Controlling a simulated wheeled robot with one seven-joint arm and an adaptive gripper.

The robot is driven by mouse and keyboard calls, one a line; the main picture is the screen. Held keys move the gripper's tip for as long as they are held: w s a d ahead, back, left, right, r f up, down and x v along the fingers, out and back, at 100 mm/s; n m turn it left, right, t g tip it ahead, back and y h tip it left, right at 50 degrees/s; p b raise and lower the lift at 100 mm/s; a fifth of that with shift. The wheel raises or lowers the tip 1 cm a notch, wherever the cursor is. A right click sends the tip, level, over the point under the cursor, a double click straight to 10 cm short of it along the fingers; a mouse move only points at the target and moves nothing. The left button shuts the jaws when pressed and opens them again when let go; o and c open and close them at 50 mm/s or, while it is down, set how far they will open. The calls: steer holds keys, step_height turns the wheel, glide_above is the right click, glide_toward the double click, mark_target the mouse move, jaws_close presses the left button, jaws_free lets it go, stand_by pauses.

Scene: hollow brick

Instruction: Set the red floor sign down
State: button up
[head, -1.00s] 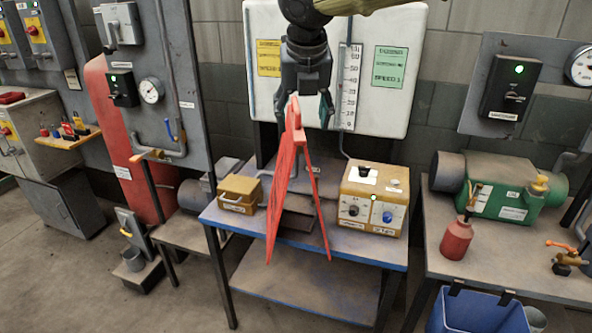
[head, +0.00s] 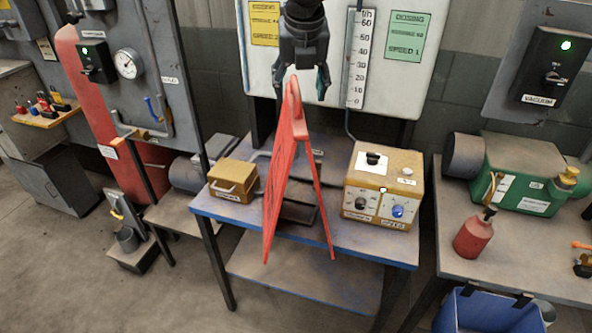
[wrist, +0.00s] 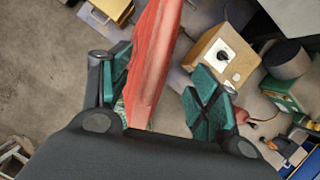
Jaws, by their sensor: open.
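The red floor sign (head: 287,170) stands upright like an A-frame in the head view, its two panels spread at the bottom. Its feet show against the front edge of the blue-edged table; I cannot tell what they rest on. My gripper (head: 301,90) points down over the sign's top handle. Its fingers are open, one on each side of the top, with a visible gap on the right. In the wrist view, the red sign (wrist: 153,60) runs between the spread green finger pads, nearer the left one.
The blue-edged table (head: 375,247) holds a yellow control box (head: 376,195) right of the sign and a small ochre case (head: 233,181) left of it. A red bottle (head: 472,236) and green pump (head: 525,172) stand on the right bench. A blue bin (head: 480,312) is below.

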steer(key=w+f, duration=0.3)
steer(key=shift+a, duration=0.1)
steer(key=shift+s+a+f+p, duration=0.2)
steer(key=shift+a+f+p, duration=0.05)
steer(key=shift+f+p, duration=0.4)
steer(key=shift+s+f, duration=0.2)
steer(key=shift+f, duration=0.1)
steer(key=shift+x, duration=1)
steer(key=shift+w+f, duration=0.2)
steer(key=shift+w, duration=0.25)
steer(key=shift+s+r, duration=0.2)
steer(key=shift+s, duration=0.2)
steer(key=shift+c, duration=1.4)
steer(key=shift+w+f, duration=0.1)
steer(key=shift+w, duration=0.1)
steer(key=c, duration=0.7)
steer(key=shift+s, duration=0.1)
jaws_close()
